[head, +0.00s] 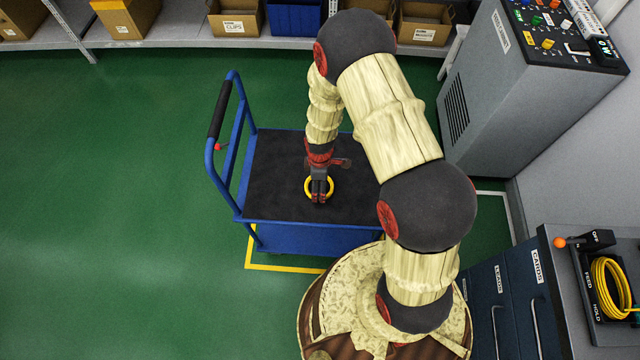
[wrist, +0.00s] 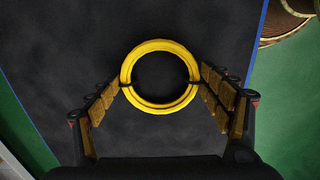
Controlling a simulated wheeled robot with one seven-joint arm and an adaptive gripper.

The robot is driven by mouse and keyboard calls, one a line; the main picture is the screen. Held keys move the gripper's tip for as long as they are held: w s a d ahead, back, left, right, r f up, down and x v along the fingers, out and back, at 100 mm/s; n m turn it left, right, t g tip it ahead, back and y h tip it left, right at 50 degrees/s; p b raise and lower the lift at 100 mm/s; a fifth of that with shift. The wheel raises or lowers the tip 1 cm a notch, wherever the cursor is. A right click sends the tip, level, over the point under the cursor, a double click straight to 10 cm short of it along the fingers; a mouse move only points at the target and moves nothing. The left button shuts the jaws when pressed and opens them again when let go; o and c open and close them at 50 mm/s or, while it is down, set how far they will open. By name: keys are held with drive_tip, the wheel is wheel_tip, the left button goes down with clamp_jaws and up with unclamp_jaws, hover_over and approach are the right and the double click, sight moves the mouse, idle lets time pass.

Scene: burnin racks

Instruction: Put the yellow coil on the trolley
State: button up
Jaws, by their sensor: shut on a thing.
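The yellow coil (head: 332,183) is a ring held at my gripper (head: 319,196), over the dark deck of the blue trolley (head: 275,180). In the wrist view the coil (wrist: 160,106) lies flat between the two fingers of my gripper (wrist: 161,80), whose pads meet its left and right outer sides. Two dark ties show on the ring. The dark deck (wrist: 60,40) fills the view behind it. I cannot tell whether the coil touches the deck or is just above it. The rest of the deck is bare.
The trolley's push handle (head: 220,110) rises at its left. A grey control cabinet (head: 510,90) stands at the right. At the lower right, a bench holds a black fixture (head: 590,290) with a yellow cable (head: 608,288). Shelves with bins (head: 235,20) line the back. Green floor at left is clear.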

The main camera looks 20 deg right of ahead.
drive_tip(key=shift+f, duration=0.1)
drive_tip(key=o, duration=1.1)
drive_tip(key=shift+o, duration=0.4)
wheel_tip(320, 180, up, 39)
drive_tip(key=s+d+m+t+p, duration=0.1)
drive_tip(key=s+m+t+p, duration=0.25)
drive_tip(key=m, duration=0.35)
drive_tip(key=s+d+r+m+t, duration=0.1)
drive_tip(key=s+r+m, duration=0.5)
drive_tip(key=s+r, duration=0.8)
drive_tip(key=shift+r+m+t+p, duration=0.3)
drive_tip(key=shift+t+p, duration=0.1)
drive_tip(key=shift+t, duration=0.15)
